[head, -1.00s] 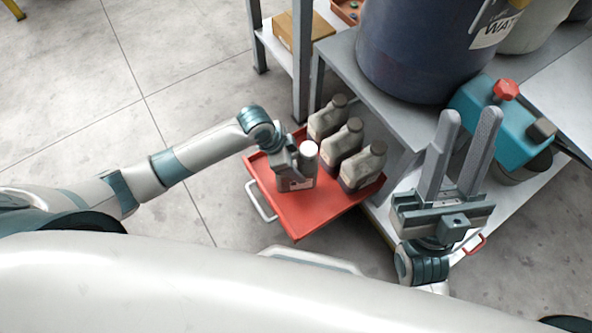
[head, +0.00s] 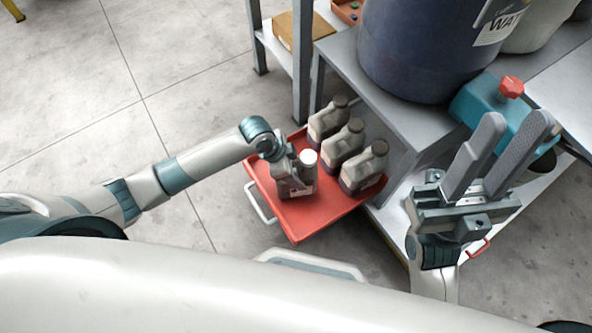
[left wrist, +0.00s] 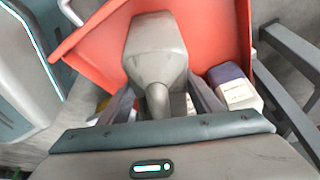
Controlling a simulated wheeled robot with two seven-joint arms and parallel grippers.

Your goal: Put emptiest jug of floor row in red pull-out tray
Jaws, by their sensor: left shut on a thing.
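My left gripper (head: 281,167) is shut on a grey jug (head: 304,186) with a white cap, upright over the front part of the red pull-out tray (head: 299,222). In the left wrist view the jug (left wrist: 155,45) sits between the fingers, with the red tray (left wrist: 215,30) behind it. I cannot tell whether its base touches the tray. Three grey-capped jugs (head: 327,121) (head: 343,144) (head: 364,167) stand in a row along the tray's back side; dark contents show low in the nearest. My right gripper (head: 515,122) is open and empty at the right.
A grey bench (head: 400,125) carries a large dark blue drum (head: 412,50). A teal container with a red knob (head: 510,87) stands behind my right gripper. A shelf with a cardboard box (head: 300,32) is at the back. The floor left of the tray is clear.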

